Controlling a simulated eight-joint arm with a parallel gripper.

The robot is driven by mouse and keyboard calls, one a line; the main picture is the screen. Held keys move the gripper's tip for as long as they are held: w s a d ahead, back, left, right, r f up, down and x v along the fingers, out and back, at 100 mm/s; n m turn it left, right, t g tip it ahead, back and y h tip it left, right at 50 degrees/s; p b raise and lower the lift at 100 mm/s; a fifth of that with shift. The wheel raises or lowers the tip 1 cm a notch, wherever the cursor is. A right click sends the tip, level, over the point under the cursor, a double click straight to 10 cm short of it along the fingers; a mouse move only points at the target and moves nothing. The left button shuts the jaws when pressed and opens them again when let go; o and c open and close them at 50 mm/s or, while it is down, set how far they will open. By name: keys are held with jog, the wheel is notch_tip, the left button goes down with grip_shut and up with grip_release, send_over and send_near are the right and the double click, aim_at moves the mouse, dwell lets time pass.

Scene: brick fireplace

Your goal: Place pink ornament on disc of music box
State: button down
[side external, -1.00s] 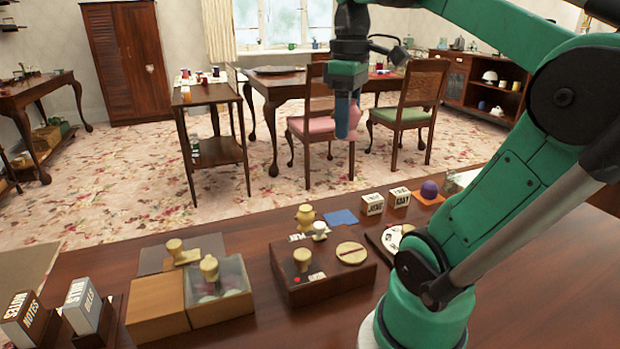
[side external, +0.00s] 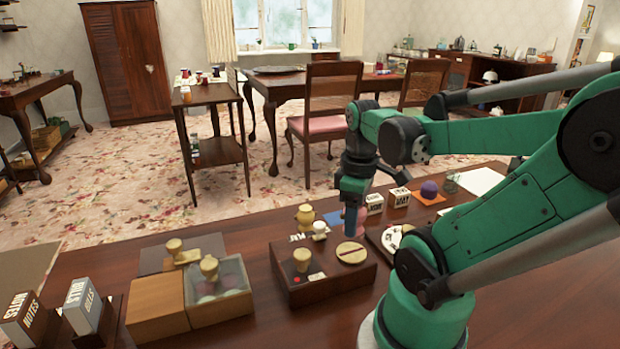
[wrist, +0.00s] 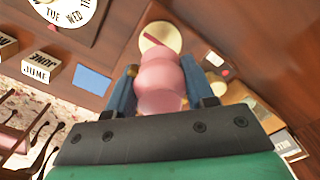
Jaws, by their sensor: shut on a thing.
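The pink ornament (wrist: 162,85) is a rounded, stacked shape held between the two blue fingers of my gripper (wrist: 160,80). In the side view my gripper (side external: 352,222) points down just above the back of the disc, with a sliver of pink showing at the fingers. The music box (side external: 325,287) is a dark wooden box on the table. Its pale yellow disc (side external: 351,253) has a dark red stripe across it; in the wrist view the disc (wrist: 160,32) is partly hidden behind the ornament. Whether the ornament touches the disc cannot be told.
A wooden box with a glass-topped half (side external: 228,308) is to the left. Lettered blocks (side external: 374,203) and a purple ball (side external: 429,189) stand behind.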

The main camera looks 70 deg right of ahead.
aim_at(352, 251)
jog(key=shift+f, duration=2.15)
jog(key=shift+f, duration=0.1)
jog(key=shift+c, duration=1.6)
grip_release()
notch_tip(352, 251, up, 12)
jog(key=shift+f, duration=0.1)
jog(key=w+a+f+t, duration=0.4)
jog(key=w+a+t, duration=0.3)
jog(key=w+a, duration=0.6)
jog(key=shift+w+a+f, duration=0.15)
jog(key=shift+a+f, duration=0.05)
